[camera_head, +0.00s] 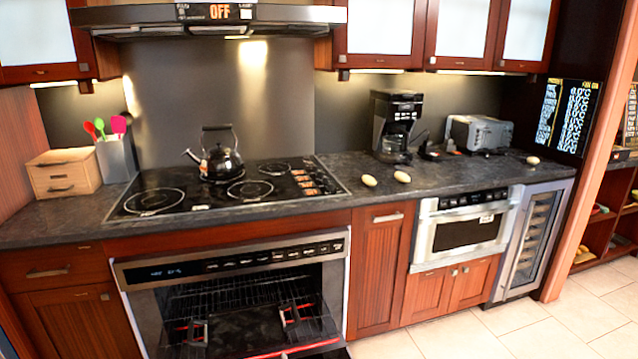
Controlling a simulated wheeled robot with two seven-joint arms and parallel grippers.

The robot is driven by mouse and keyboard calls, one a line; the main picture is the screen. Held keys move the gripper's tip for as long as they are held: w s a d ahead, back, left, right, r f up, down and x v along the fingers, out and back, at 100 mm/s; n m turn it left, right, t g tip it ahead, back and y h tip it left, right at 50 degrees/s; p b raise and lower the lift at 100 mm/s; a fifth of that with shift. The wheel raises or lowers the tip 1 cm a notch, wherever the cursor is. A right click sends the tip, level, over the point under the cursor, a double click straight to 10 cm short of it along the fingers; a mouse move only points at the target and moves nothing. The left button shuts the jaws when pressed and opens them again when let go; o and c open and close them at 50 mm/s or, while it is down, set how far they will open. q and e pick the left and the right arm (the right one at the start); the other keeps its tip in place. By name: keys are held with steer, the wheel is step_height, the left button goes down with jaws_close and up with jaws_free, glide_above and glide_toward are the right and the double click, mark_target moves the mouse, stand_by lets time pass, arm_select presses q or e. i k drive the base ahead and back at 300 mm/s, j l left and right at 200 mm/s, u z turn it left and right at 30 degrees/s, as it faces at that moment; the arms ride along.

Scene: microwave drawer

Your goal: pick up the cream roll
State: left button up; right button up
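Three small pale tan oval items lie on the dark counter. One (369,180) and another (402,176) lie close together, right of the cooktop and in front of the coffee maker. The third (533,160) lies alone at the right end, near the toaster. They are too small to tell for sure which is the cream roll. My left gripper (196,325) and my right gripper (294,311) show low in front of the oven, well below the counter. Both look open, with a gap between the fingers, and empty. Neither is near the oval items.
A black kettle (220,160) stands on the cooktop (150,202). A coffee maker (396,125) and a toaster (480,133) stand at the back of the counter (450,181). The oven (236,262) shows its racks. A microwave drawer (462,232) is closed below the counter. The tiled floor at right is clear.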

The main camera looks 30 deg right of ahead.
mark_target(368, 179)
steer(key=i+l+u, duration=0.1)
steer(key=l+u, duration=1.2)
